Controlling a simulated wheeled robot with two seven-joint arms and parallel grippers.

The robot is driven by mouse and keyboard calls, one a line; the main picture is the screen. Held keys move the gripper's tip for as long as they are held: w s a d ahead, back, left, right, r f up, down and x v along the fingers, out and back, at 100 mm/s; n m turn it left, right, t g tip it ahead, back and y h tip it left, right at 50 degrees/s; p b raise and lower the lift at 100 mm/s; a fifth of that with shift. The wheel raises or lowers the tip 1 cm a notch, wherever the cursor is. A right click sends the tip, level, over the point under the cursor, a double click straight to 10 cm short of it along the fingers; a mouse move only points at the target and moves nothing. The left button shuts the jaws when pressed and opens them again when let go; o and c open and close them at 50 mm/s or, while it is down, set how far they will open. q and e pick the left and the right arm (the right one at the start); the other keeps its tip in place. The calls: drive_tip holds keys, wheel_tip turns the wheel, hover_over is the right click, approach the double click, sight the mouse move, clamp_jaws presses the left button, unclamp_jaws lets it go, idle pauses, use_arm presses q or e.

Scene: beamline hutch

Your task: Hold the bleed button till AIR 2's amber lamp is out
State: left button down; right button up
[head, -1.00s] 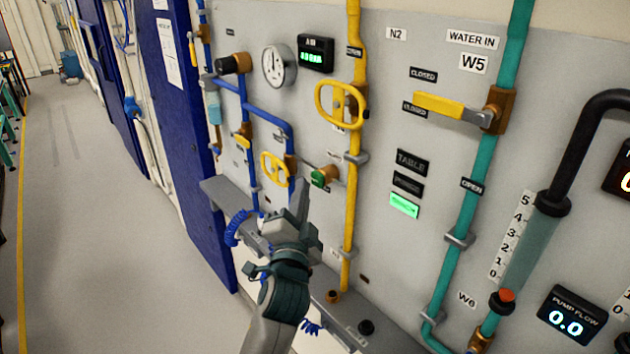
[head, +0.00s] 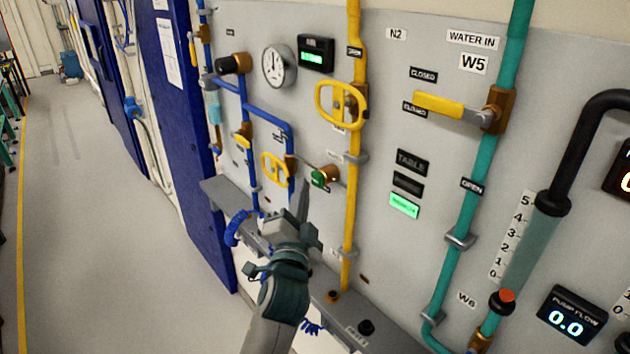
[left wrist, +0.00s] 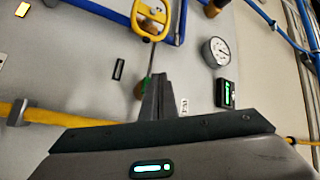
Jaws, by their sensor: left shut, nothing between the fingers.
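The green bleed button (head: 319,179) sits on a brass fitting on the grey panel, at the end of a thin pipe from the small yellow valve handle (head: 274,170). My left gripper (head: 302,184) is shut and empty, its fingertips just left of the button in the head view. My right gripper is not in view.
A yellow pipe (head: 350,210) with a larger yellow handle (head: 341,104) runs right of the button. A gauge (head: 279,65) and a green readout (head: 315,53) are above. A grey ledge (head: 222,192) lies below. The floor at left is clear.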

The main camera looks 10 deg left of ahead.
use_arm(q)
drive_tip(key=shift+w+d, duration=0.1)
drive_tip(key=shift+w, duration=0.05)
idle(0.5)
drive_tip(key=shift+w+d, duration=0.15)
drive_tip(key=shift+w, duration=0.05)
drive_tip(key=shift+w+d, duration=0.4)
drive_tip(key=shift+w, duration=0.05)
idle(2.6)
drive_tip(key=shift+s+a, duration=0.1)
drive_tip(key=shift+s, duration=0.05)
idle(1.5)
drive_tip(key=shift+s+a+p, duration=0.4)
drive_tip(key=shift+s+a, duration=0.1)
drive_tip(key=shift+s, duration=0.1)
drive_tip(key=shift+s+a+p, duration=0.5)
drive_tip(key=shift+s+a, duration=0.3)
drive_tip(key=shift+s, duration=0.2)
drive_tip(key=shift+s+a+p, duration=0.5)
drive_tip(key=shift+s+a, duration=0.3)
drive_tip(key=shift+s, duration=0.2)
